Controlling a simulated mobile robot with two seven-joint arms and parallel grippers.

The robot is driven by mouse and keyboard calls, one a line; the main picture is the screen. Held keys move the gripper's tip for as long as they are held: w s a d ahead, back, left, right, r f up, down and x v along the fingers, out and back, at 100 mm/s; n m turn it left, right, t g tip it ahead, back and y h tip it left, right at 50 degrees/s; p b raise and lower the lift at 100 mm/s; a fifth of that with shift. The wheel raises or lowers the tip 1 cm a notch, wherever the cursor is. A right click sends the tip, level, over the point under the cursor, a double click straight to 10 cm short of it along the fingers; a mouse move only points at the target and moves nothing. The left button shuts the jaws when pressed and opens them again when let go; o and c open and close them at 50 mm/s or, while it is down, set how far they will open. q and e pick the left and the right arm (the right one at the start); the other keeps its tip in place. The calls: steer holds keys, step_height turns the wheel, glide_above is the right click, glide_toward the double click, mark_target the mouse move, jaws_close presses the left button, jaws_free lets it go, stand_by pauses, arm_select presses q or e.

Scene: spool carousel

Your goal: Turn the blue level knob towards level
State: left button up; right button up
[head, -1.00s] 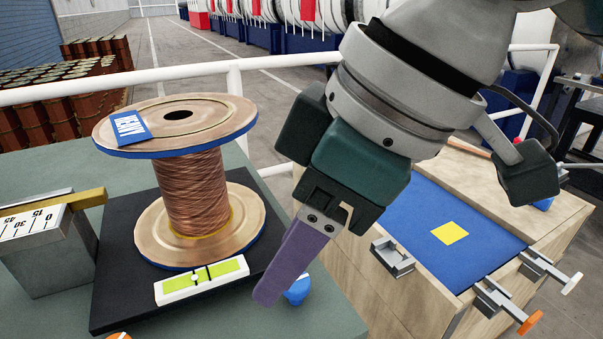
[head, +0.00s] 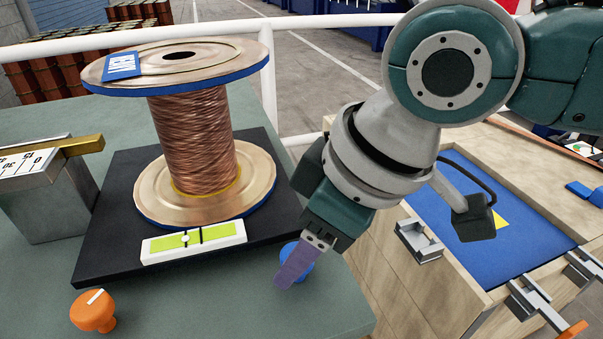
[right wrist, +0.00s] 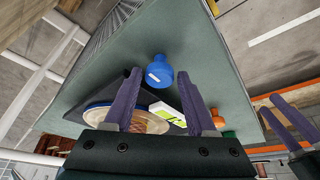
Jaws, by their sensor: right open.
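The blue level knob (head: 304,262) is at the table's right front, partly hidden behind a purple finger of my right gripper (head: 281,283) in the head view. In the right wrist view the knob (right wrist: 159,72), with a white mark, shows beyond the gap between the open purple fingers (right wrist: 158,80). I cannot tell whether a finger touches it. Another purple-fingered gripper, seemingly my left (right wrist: 285,120), shows at the right wrist view's edge.
An orange knob (head: 92,312) stands at the front left of the green table (head: 240,300). The spool rests on a black plate (head: 105,250). A grey block with a scale (head: 50,205) is left. A wooden bench with a blue mat (head: 450,240) is right.

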steer(key=shift+c, duration=0.3)
jaws_close()
stand_by(0.3)
steer(key=shift+r+m+p, duration=0.15)
steer(key=shift+m+p, duration=0.15)
steer(key=shift+p, duration=0.4)
steer(key=m+p, duration=0.1)
steer(key=p, duration=0.1)
steer(key=m+t+h+p, duration=0.1)
steer(key=m+p, duration=0.3)
steer(key=p, duration=0.1)
steer(key=shift+s+a+r+t+h, duration=0.1)
steer(key=shift+s+a+t+h, duration=0.15)
steer(key=shift+t+h, duration=0.05)
steer(key=m+p, duration=0.1)
steer(key=m, duration=0.1)
steer(key=shift+m+h+p, duration=0.3)
steer(key=shift+f+m+t+h+p, duration=0.2)
steer(key=shift+m+t+h+p, duration=0.15)
steer(key=shift+m, duration=0.45)
steer(key=shift+w, duration=0.1)
